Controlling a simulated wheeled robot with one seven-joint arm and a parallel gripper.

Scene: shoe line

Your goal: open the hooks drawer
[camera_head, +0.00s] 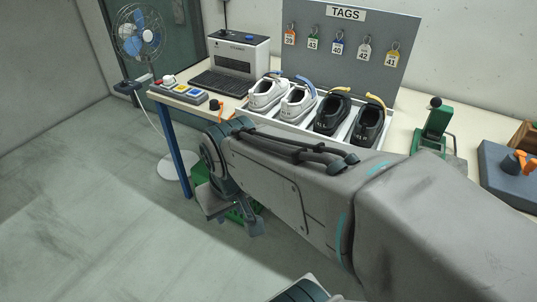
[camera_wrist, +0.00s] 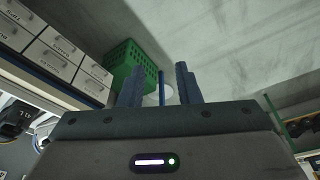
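A bank of pale grey drawers (camera_wrist: 66,44) with printed labels shows at the upper left of the wrist view, turned over. The labels are too small and tilted for me to tell which drawer is the hooks drawer. The drawer fronts that show look flush and shut. My gripper (camera_wrist: 160,86) is open, with a clear gap between its dark blue fingers and nothing held. It is apart from the drawers, which lie to its left in the wrist view. In the head view the drawers are hidden behind my arm and the bench top.
A green crate (camera_wrist: 125,58) stands on the floor beyond my fingers. The bench (camera_head: 403,124) carries a shoe rack (camera_head: 284,119), a printer (camera_head: 238,57) and a tag board (camera_head: 345,65). A fan (camera_head: 139,32) stands at the left. The left floor is clear.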

